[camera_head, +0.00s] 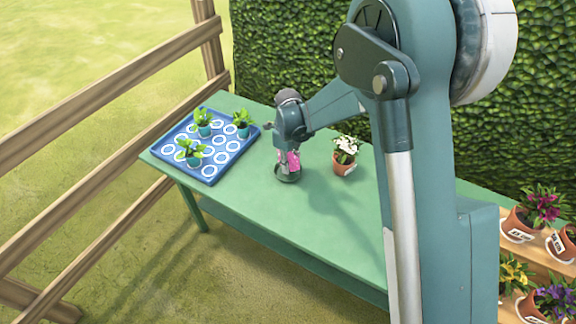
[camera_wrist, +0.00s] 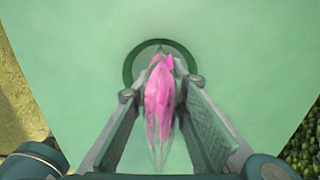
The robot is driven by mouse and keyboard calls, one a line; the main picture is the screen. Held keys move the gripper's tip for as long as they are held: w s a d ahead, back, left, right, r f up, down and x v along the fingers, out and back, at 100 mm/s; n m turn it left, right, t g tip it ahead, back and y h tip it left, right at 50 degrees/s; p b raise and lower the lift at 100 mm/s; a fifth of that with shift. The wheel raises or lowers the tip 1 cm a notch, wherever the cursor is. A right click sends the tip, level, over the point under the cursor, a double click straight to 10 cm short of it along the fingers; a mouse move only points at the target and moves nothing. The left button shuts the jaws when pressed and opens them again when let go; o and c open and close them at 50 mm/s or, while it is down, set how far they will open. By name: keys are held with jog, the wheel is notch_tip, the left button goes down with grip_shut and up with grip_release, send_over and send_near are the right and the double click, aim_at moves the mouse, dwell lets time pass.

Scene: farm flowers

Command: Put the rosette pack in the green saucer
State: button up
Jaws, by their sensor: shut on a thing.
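The rosette pack (camera_wrist: 159,95) is a clear packet with pink contents. My gripper (camera_wrist: 160,90) is shut on it, with a finger on each side. In the head view the pink pack (camera_head: 292,160) hangs below my gripper (camera_head: 288,155). The green saucer (camera_wrist: 131,70) is a dark green ring on the table, seen beyond the pack in the wrist view. In the head view the saucer (camera_head: 288,178) lies directly under the pack. I cannot tell whether the pack touches the saucer. The pack hides part of the saucer's middle.
A blue tray (camera_head: 211,172) with white rings and several potted seedlings stands at the left of the green table (camera_head: 250,213). A white-flowered pot (camera_head: 344,164) stands right of the saucer. A wooden shelf with flower pots (camera_head: 519,226) is at the far right. The table front is clear.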

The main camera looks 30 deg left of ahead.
jog(key=shift+f+b, duration=0.3)
jog(key=shift+f, duration=0.2)
jog(key=o, duration=0.8)
jog(key=shift+r, duration=0.1)
notch_tip(320, 180, up, 13)
jog(key=shift+f+p, duration=0.1)
jog(key=shift+p, duration=1.15)
jog(key=shift+d, duration=0.1)
